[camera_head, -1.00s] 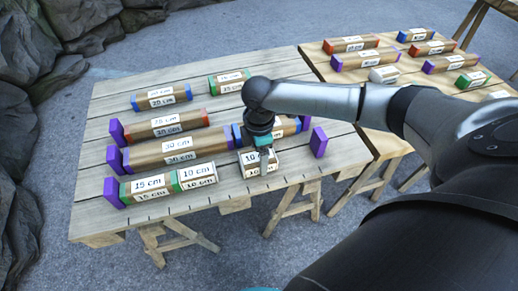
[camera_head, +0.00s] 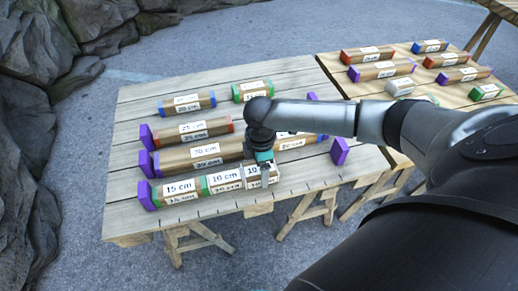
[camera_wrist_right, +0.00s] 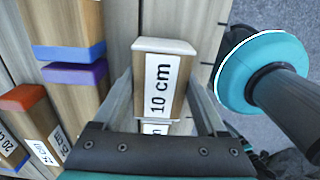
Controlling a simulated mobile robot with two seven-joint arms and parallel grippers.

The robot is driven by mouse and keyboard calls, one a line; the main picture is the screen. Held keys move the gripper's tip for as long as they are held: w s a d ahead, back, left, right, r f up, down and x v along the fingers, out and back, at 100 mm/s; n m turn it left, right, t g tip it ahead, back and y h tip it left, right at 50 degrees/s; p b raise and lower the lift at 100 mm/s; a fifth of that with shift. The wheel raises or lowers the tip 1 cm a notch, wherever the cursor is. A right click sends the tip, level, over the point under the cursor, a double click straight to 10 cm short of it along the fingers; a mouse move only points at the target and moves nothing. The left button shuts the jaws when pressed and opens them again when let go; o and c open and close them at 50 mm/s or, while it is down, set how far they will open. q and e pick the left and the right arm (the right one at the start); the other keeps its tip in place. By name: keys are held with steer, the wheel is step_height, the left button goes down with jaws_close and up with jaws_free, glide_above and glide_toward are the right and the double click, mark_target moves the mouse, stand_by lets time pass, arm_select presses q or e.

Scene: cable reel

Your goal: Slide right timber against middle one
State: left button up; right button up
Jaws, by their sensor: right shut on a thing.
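The front row on the near table holds a 15 cm timber (camera_head: 178,197) at the left, the middle 10 cm timber (camera_head: 222,190) and the right 10 cm timber (camera_head: 257,184). My right gripper (camera_head: 265,174) is shut on the right timber from above. In the right wrist view this timber (camera_wrist_right: 163,47) has a pale end and sits between my gripper's fingers (camera_wrist_right: 163,90). In the head view no clear gap shows between right and middle timbers; whether they touch fully I cannot tell. My left gripper is not in view.
A purple stop (camera_head: 147,195) stands at the row's left end. A long 30 cm row (camera_head: 200,153) lies just behind, with another purple stop (camera_head: 339,151) at its right. More timbers lie on the second table (camera_head: 330,63). The near table's front edge is close to the row.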

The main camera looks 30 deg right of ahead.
mark_target(257, 169)
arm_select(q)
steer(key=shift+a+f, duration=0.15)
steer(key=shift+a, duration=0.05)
arm_select(e)
steer(key=shift+w+a, duration=0.1)
steer(key=shift+a, duration=0.5)
steer(key=o, duration=1.4)
steer(key=shift+d, duration=0.1)
steer(key=shift+r, duration=0.1)
steer(key=shift+r, duration=0.25)
step_height(257, 169, up, 4)
steer(key=shift+f+p, duration=0.1)
steer(key=shift+p, duration=1.1)
steer(key=shift+r+p, duration=0.55)
steer(key=shift+r, duration=0.9)
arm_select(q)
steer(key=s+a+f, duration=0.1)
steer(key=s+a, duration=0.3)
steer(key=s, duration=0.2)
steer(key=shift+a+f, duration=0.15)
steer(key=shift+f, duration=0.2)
